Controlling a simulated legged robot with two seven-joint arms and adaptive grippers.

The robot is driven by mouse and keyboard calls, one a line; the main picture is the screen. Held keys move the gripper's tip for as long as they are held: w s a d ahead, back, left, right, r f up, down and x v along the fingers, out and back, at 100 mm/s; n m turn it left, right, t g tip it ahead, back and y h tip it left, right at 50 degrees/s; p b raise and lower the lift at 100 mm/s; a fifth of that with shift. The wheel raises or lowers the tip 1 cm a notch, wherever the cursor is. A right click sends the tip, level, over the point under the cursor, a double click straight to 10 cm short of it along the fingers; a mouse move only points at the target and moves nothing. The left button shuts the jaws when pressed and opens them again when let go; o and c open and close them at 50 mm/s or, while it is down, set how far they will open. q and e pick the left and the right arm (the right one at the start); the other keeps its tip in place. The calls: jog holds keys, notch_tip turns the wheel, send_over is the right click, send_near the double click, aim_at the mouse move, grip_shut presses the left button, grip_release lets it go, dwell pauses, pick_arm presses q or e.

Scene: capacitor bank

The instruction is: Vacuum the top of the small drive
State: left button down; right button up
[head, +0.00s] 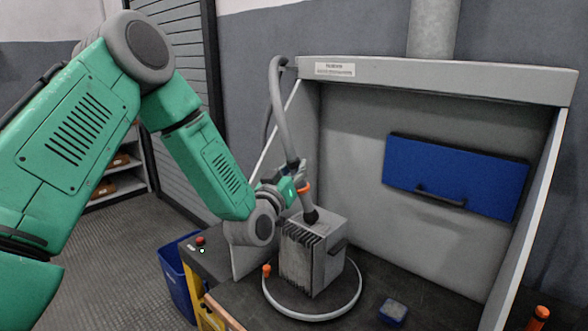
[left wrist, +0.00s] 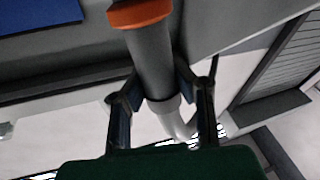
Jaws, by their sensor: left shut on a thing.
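The small drive (head: 325,262) is a grey finned metal box standing on a round turntable (head: 343,305) inside the hood. My left gripper (head: 293,187) is shut on the grey vacuum nozzle (head: 305,200), just below the hose. The nozzle's dark brush tip (head: 311,216) is at the top of the drive, near its back left part; I cannot tell whether it touches. In the left wrist view the fingers (left wrist: 160,100) sit on both sides of the grey tube (left wrist: 150,62), below its orange collar (left wrist: 140,13). My right gripper is not in view.
The grey hose (head: 280,100) runs up to the hood's left edge. A blue panel with a handle (head: 455,178) is on the hood's back wall. A small blue-grey box (head: 393,311) lies right of the turntable. An orange knob (head: 267,269) stands at the turntable's left edge. A blue bin (head: 176,278) is at left.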

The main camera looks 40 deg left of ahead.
pick_arm(q)
jog(key=shift+d, duration=0.1)
dwell(0.5)
jog(key=shift+s+d+b, duration=0.1)
jog(key=shift+d+b, duration=0.3)
jog(key=shift+d, duration=1.35)
jog(key=shift+r, duration=0.1)
notch_tip(320, 180, up, 7)
jog(key=p, duration=0.5)
